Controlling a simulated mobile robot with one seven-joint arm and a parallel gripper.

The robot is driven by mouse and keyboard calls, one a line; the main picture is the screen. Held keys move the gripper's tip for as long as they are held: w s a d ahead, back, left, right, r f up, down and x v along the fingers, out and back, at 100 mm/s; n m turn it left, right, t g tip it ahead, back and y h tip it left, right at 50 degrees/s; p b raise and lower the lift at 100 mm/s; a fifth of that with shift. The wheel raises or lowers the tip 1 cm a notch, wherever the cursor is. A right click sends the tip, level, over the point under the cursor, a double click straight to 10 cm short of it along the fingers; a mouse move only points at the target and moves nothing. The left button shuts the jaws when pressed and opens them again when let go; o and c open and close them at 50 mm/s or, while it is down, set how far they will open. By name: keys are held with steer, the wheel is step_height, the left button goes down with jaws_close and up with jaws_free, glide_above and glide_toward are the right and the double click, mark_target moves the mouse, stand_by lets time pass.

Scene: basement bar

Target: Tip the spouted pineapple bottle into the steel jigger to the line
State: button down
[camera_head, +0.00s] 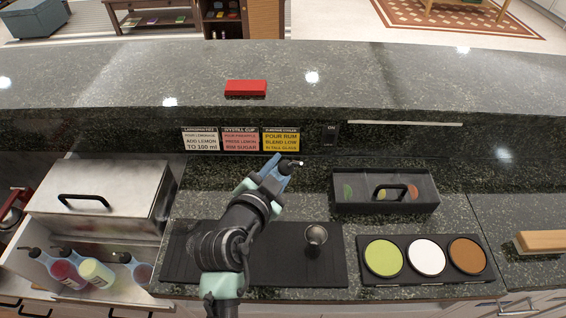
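The steel jigger (316,235) stands upright on the black bar mat (335,272), right of my arm; its inside line cannot be made out. My gripper (279,170) is over the back of the counter, above and left of the jigger and apart from it. Blue parts and a small pale, spout-like tip show at its end. I cannot tell whether these are fingers or a held bottle. A yellow bottle (97,273) leans in the left well beside a red bottle (65,273) and a dark red bottle (142,272); their labels are unreadable.
A steel lidded box (105,190) stands behind the bottles. A black handled caddy (387,205) stands at right, behind a tray (372,280) of green, white and brown discs. Instruction cards (240,139) and a red block (245,88) are at the back. Counter around the jigger is clear.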

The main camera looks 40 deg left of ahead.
steer(key=f+m+y+b, duration=0.1)
steer(key=b, duration=0.1)
steer(key=f+m+b, duration=0.2)
steer(key=b, duration=0.1)
steer(key=f+m+t+y+b, duration=0.1)
steer(key=m+b, duration=0.1)
steer(key=b, duration=0.1)
steer(key=shift+s+a+f+y, duration=0.1)
steer(key=shift+a+f+y, duration=0.2)
steer(key=shift+a+f+m+t+y+b, duration=0.2)
steer(key=shift+f+m+b, duration=0.65)
steer(key=shift+b, duration=1.8)
steer(key=shift+a+f+m+t+y+b, duration=0.2)
steer(key=shift+f+m+b, duration=0.65)
steer(key=shift+b, duration=1.75)
steer(key=shift+s+d+f+b, duration=0.1)
steer(key=shift+f+b, duration=0.15)
steer(key=shift+b, duration=0.25)
steer(key=shift+r+b, duration=0.45)
steer(key=shift+r, duration=0.1)
